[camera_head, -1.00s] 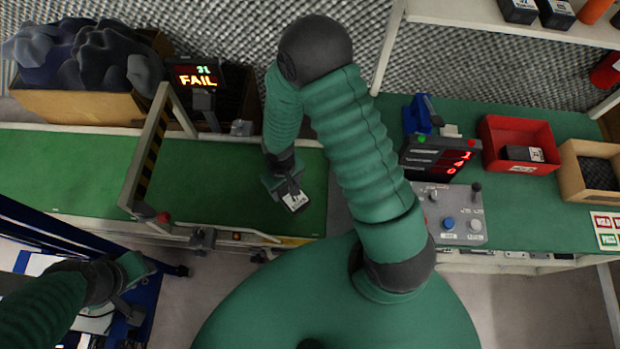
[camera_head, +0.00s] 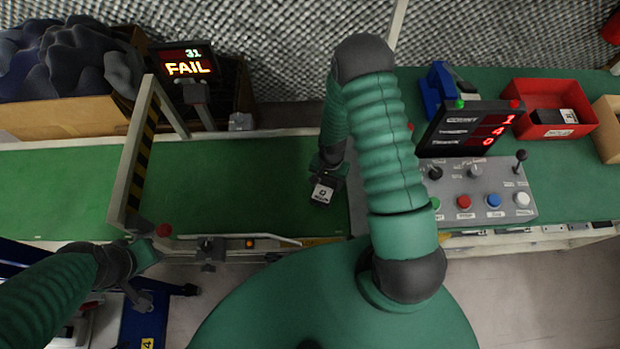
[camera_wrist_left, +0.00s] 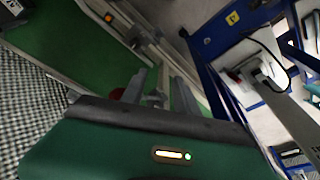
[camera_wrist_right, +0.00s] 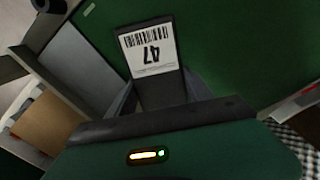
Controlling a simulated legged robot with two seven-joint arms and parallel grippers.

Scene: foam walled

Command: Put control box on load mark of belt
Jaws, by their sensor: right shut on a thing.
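The control box (camera_head: 323,192) is a small dark block with a white label. In the right wrist view the box (camera_wrist_right: 147,85) shows a barcode and the number 47 on its label. My right gripper (camera_head: 325,175) is shut on it, above the right end of the green belt (camera_head: 240,190). I cannot tell whether the box touches the belt. I cannot make out a load mark on the belt.
A striped gate frame (camera_head: 140,160) spans the belt. A FAIL display (camera_head: 186,66) stands behind it. Right of the belt are a button panel (camera_head: 480,192), a counter display (camera_head: 468,130) and a red bin (camera_head: 555,90). A blue rack (camera_head: 150,322) stands below my left gripper.

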